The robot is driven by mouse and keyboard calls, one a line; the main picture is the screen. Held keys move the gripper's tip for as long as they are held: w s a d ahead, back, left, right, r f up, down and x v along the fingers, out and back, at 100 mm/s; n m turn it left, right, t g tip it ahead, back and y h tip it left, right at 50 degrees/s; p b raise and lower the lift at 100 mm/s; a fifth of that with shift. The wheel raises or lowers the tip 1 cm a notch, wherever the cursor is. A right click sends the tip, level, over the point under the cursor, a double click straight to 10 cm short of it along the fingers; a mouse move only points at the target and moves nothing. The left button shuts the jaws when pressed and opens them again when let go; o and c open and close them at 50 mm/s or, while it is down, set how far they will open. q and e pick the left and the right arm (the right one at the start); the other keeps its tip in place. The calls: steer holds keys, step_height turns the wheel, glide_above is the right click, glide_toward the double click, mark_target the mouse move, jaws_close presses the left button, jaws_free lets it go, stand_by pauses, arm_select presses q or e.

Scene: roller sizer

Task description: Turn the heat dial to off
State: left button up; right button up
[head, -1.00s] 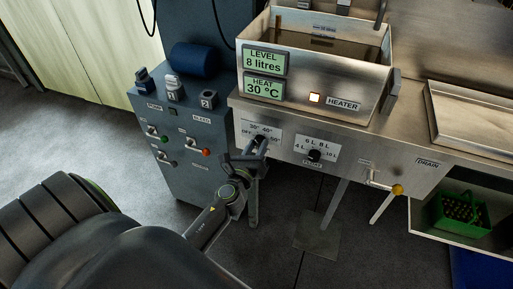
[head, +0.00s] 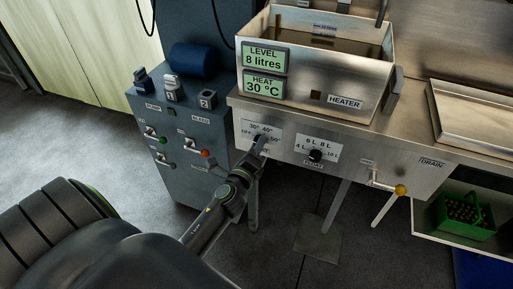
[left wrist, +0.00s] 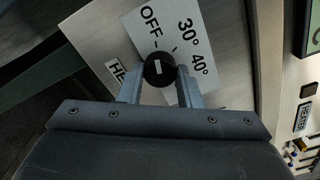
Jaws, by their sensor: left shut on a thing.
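The heat dial (left wrist: 159,70) is a round black knob with a white mark, on a white plate marked OFF, 30° and 40°. In the left wrist view its white mark points toward the OFF side. My left gripper (left wrist: 161,78) is shut on the dial, a finger on each side. In the head view my left gripper (head: 259,147) reaches the heat plate (head: 250,131) and hides most of the dial. The heater lamp (head: 315,96) is dark. The heat display (head: 264,86) reads 30 °C. My right gripper is not in view.
The level dial (head: 315,155) sits to the right on the same panel. A drain lever with a yellow knob (head: 401,190) sticks out farther right. A blue-grey cabinet (head: 185,130) with switches stands left. A green crate (head: 462,222) sits on the lower right shelf.

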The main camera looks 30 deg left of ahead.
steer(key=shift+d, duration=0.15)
arm_select(q)
steer(key=o, duration=1)
steer(key=shift+c, duration=0.2)
steer(key=b+v, duration=0.2)
steer(key=v, duration=1.5)
steer(key=shift+s, duration=0.25)
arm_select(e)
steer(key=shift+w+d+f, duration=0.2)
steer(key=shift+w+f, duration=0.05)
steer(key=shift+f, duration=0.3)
arm_select(q)
steer(key=shift+f, duration=0.1)
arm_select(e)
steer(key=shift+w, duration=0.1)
